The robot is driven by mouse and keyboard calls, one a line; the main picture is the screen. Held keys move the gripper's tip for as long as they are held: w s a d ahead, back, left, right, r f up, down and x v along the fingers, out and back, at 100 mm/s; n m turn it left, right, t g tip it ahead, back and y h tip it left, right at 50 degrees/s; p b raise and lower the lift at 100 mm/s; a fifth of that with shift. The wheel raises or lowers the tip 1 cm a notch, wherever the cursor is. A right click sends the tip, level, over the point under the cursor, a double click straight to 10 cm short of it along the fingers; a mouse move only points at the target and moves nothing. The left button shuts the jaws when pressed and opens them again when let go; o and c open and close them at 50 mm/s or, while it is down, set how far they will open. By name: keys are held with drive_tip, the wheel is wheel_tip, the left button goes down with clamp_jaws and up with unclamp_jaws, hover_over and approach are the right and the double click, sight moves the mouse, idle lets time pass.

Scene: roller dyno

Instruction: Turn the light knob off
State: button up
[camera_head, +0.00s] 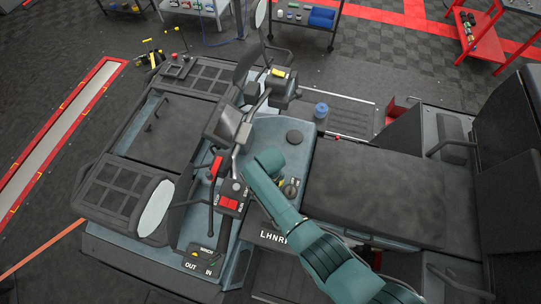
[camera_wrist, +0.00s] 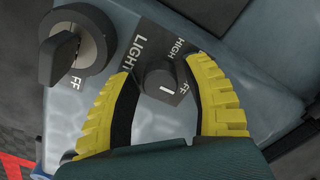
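The light knob (camera_wrist: 160,79) is a dark round knob with a short white mark, on a dark plate lettered LIGHT and HIGH, with a partly covered "FF" on its right. My gripper (camera_wrist: 160,70) has its two yellow, dark-padded fingers one on each side of the knob. The fingers are apart, with small gaps to the knob, and whether either touches it is unclear. In the head view my arm reaches over the console (camera_head: 258,133), and I cannot make out the light knob there.
A key switch (camera_wrist: 62,56) with a dark key stands close on the left in the wrist view. In the head view, handlebars with a red switch (camera_head: 229,203) rise left of my arm. A black seat (camera_head: 375,190) lies to the right.

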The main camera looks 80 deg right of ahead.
drive_tip(key=shift+o, duration=0.5)
drive_tip(key=shift+r, duration=0.1)
wheel_tip(320, 180, up, 12)
idle(0.5)
